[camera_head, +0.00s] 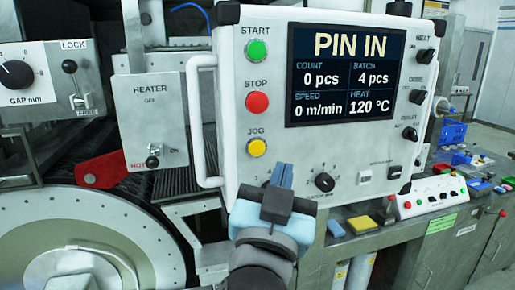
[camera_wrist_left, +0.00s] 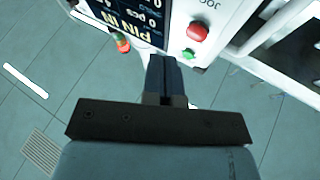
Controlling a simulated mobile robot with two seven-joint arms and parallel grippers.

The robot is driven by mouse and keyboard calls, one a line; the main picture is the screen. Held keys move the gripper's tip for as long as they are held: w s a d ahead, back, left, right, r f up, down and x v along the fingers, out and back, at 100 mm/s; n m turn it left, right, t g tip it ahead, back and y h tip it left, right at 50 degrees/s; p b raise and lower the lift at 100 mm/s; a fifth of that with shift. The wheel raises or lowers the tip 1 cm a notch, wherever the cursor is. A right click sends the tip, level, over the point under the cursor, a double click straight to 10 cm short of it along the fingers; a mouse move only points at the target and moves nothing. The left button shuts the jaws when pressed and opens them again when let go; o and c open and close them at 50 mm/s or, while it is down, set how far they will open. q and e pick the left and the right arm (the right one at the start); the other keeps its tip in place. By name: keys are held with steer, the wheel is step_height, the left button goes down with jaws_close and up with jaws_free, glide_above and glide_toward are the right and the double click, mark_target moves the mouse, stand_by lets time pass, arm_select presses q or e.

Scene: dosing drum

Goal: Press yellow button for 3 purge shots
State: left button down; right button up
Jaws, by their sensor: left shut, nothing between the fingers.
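The yellow button (camera_head: 257,147) sits under the JOG label on the left side of a white control panel (camera_head: 230,120). It is below the red STOP button (camera_head: 257,103) and the green START button (camera_head: 257,51). My left gripper (camera_head: 280,174) is shut and empty, its blue fingertips a little below and right of the yellow button; I cannot tell their distance from the panel. In the left wrist view, the shut fingers (camera_wrist_left: 165,74) show near the red button (camera_wrist_left: 197,31) and green button (camera_wrist_left: 188,53); the yellow button is not visible there. My right gripper is not in view.
The screen (camera_head: 345,75) reads PIN IN, count 0, batch 4, heat 120 °C. A white handle (camera_head: 196,120) borders the panel's left side. A black knob (camera_head: 324,182) is right of my gripper. A heater box (camera_head: 150,115) and a round drum (camera_head: 85,245) stand left.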

arm_select(q)
steer(key=shift+w+a+p, duration=0.1)
steer(key=shift+w+a, duration=0.35)
steer(key=shift+w, duration=0.9)
steer(key=shift+w+a+p, duration=0.15)
steer(key=shift+w+a, duration=0.25)
steer(key=shift+w, duration=1)
steer(key=shift+w+a+p, duration=0.1)
steer(key=shift+w+a, duration=0.35)
steer(key=shift+w, duration=0.9)
steer(key=shift+w, duration=0.1)
steer(key=shift+w+a, duration=0.15)
steer(key=shift+w, duration=0.15)
steer(key=shift+w+a, duration=0.15)
steer(key=shift+w, duration=0.2)
steer(key=shift+s+d, duration=0.25)
steer(key=shift+s, duration=0.5)
steer(key=shift+s+d, duration=0.25)
steer(key=shift+s, duration=0.55)
steer(key=shift+s+d, duration=0.3)
steer(key=shift+s, duration=0.5)
steer(key=shift+s+d, duration=0.25)
steer(key=shift+s, duration=0.55)
